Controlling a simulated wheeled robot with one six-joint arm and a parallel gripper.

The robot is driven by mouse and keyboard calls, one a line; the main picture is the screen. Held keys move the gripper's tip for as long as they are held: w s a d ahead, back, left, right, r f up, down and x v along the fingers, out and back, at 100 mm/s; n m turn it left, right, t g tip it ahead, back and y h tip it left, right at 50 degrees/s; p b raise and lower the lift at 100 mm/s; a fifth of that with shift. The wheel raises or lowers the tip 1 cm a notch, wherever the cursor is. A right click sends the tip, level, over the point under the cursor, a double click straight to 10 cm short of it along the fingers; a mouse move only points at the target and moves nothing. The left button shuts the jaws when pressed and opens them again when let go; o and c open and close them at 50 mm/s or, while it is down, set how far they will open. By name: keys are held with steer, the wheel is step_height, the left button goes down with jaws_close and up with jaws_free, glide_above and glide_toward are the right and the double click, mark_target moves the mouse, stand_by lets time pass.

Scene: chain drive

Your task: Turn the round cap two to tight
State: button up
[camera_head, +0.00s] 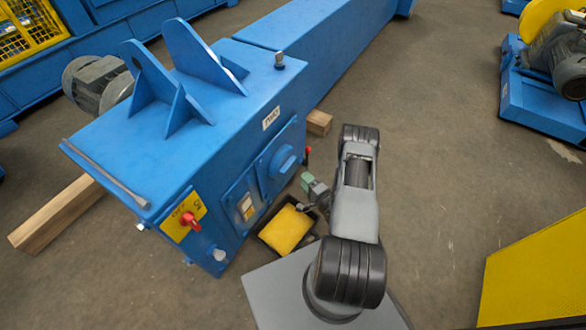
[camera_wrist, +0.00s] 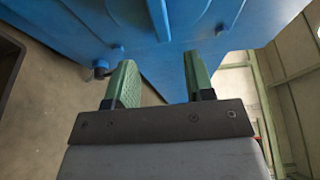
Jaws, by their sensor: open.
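A round blue cap (camera_head: 278,160) with a raised grip sits on the side face of the blue machine housing (camera_head: 215,110) in the head view. I cannot read any number on it, so I cannot tell whether it is cap two. My gripper (camera_head: 308,184) is low beside that face, below and right of the cap, apart from it and partly hidden by my wrist. In the wrist view my gripper (camera_wrist: 157,68) has two green fingers spread wide with nothing between them. The blue housing (camera_wrist: 180,20) fills the top beyond the fingertips; no cap shows clearly there.
A red switch (camera_head: 190,219) on a yellow plate and a small panel (camera_head: 247,206) share that face. A dark bin (camera_head: 314,238) holding a yellow block (camera_head: 286,230) stands on the floor below. Wooden beams (camera_head: 55,212) lie under the housing.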

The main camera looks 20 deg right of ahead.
mark_target(292, 165)
steer(key=w, duration=0.3)
steer(key=w+a+b, duration=0.1)
steer(key=w, duration=0.2)
steer(key=w+b, duration=0.1)
steer(key=w, duration=0.2)
steer(key=shift+a, duration=0.35)
jaws_close()
